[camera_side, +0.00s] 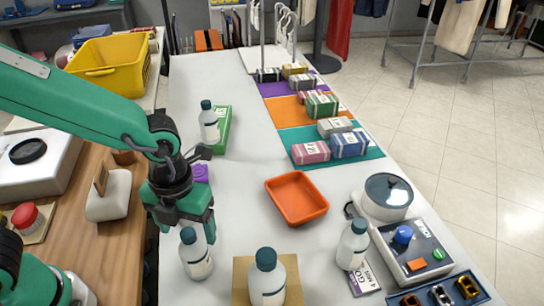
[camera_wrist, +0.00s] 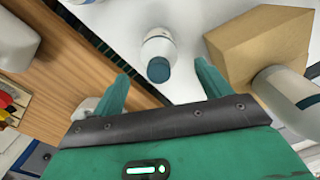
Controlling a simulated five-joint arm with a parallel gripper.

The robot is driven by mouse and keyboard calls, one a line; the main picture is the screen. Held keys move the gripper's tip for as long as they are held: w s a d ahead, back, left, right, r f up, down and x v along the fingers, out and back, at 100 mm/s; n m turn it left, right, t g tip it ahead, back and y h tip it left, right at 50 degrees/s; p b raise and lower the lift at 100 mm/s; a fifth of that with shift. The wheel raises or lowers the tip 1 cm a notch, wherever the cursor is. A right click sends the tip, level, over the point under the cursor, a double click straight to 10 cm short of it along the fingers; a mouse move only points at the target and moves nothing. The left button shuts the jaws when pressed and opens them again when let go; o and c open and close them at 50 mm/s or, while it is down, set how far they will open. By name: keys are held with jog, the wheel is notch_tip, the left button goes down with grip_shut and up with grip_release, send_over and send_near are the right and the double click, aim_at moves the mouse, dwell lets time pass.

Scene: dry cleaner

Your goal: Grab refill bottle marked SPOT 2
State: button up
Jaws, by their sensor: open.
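Several white bottles with dark teal caps are in view, and I cannot read SPOT 2 on any of them. One bottle (camera_side: 196,262) stands upright on the grey-white counter just below my gripper (camera_side: 188,222). In the wrist view this bottle (camera_wrist: 158,47) shows ahead of my open gripper (camera_wrist: 163,84), its cap between the spread fingers. The jaws are empty. A larger bottle (camera_side: 267,284) is at a cardboard box (camera_side: 240,276); it also shows in the wrist view (camera_wrist: 290,88).
An orange tray (camera_side: 296,199) lies mid-counter. A control box (camera_side: 412,254) and a round lidded device (camera_side: 386,197) stand at the right. Boxed packets (camera_side: 310,151) lie on coloured mats behind. A wooden bench (camera_side: 130,240) borders the left. The counter's back middle is clear.

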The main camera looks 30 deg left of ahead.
aim_at(188, 233)
jog(key=shift+f, duration=2.25)
jog(key=shift+c, duration=0.3)
jog(key=c, duration=1.5)
jog(key=shift+r, duration=0.2)
jog(key=shift+r, duration=0.45)
notch_tip(188, 233, up, 3)
jog(key=shift+f, duration=0.1)
jog(key=s+d+r, duration=0.1)
jog(key=s+r, duration=0.1)
jog(key=s, duration=0.1)
jog(key=s+d+r, duration=0.2)
jog(key=s, duration=0.2)
jog(key=s+d+r, duration=0.2)
jog(key=s+r, duration=0.1)
jog(key=shift+s, duration=0.3)
